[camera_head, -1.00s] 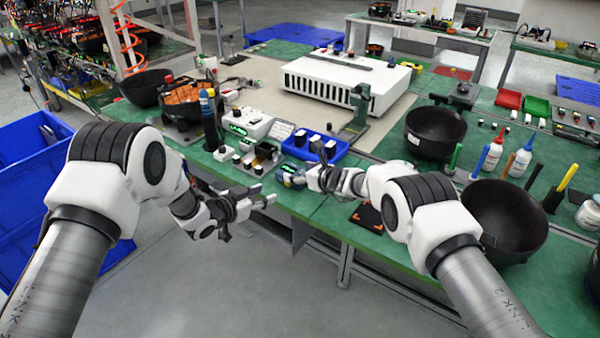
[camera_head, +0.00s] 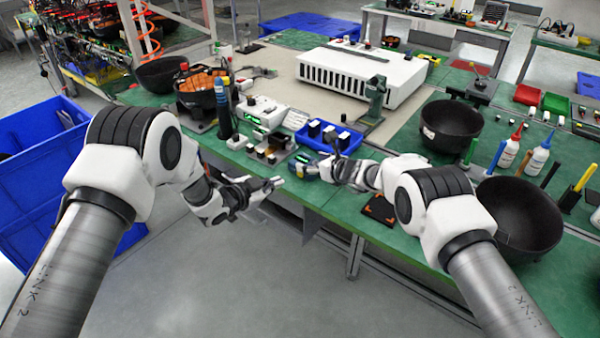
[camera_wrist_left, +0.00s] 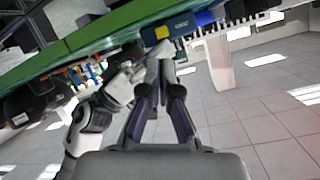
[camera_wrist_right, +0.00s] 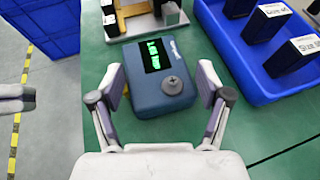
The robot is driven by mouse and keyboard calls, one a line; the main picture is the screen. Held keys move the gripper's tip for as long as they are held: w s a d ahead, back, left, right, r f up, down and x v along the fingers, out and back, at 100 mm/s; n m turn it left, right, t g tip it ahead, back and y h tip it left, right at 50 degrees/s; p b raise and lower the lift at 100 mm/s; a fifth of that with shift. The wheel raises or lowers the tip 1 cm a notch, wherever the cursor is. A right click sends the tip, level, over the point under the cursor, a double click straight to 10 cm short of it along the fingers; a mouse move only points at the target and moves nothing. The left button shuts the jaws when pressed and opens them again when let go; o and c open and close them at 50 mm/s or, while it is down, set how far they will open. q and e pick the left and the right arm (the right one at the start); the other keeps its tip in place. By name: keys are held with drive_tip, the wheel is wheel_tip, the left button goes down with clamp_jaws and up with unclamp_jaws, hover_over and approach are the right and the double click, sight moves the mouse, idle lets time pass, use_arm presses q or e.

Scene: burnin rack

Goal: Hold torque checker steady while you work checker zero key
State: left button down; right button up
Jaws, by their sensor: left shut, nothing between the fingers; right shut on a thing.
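The torque checker (camera_head: 304,167) is a small blue box at the front edge of the green bench. In the right wrist view the checker (camera_wrist_right: 153,74) shows a lit green display and a round grey knob-like part; I cannot tell which part is the zero key. My right gripper (camera_wrist_right: 162,88) is shut on the checker, one finger on each side. My left gripper (camera_head: 278,182) is shut and empty, just left of the checker and apart from it. In the left wrist view the left fingertips (camera_wrist_left: 162,58) lie below the checker (camera_wrist_left: 183,25), whose yellow patch faces me.
A blue tray (camera_head: 347,151) with black blocks stands close behind the checker. A stand with small blocks (camera_head: 268,153) is to its left. A black-and-orange pad (camera_head: 380,208) lies to the right. Black bowls (camera_head: 517,216) stand farther right. Open floor lies in front.

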sight(299, 175)
drive_tip(key=shift+s+f, duration=0.15)
drive_tip(key=shift+f, duration=0.1)
use_arm(q)
drive_tip(key=s+a+m, duration=0.1)
drive_tip(key=m, duration=0.3)
drive_tip(key=s+a+m, duration=0.1)
drive_tip(key=s+m, duration=0.1)
drive_tip(key=m, duration=0.2)
drive_tip(key=s+a+m, duration=0.1)
drive_tip(key=m, duration=0.4)
drive_tip(key=shift+s+a+f+t, duration=0.25)
drive_tip(key=shift+s+a+t, duration=0.05)
drive_tip(key=x, duration=1.3)
drive_tip(key=shift+w+r, duration=0.1)
drive_tip(key=shift+r, duration=0.25)
drive_tip(key=shift+w+d, duration=0.35)
drive_tip(key=shift+w, duration=0.05)
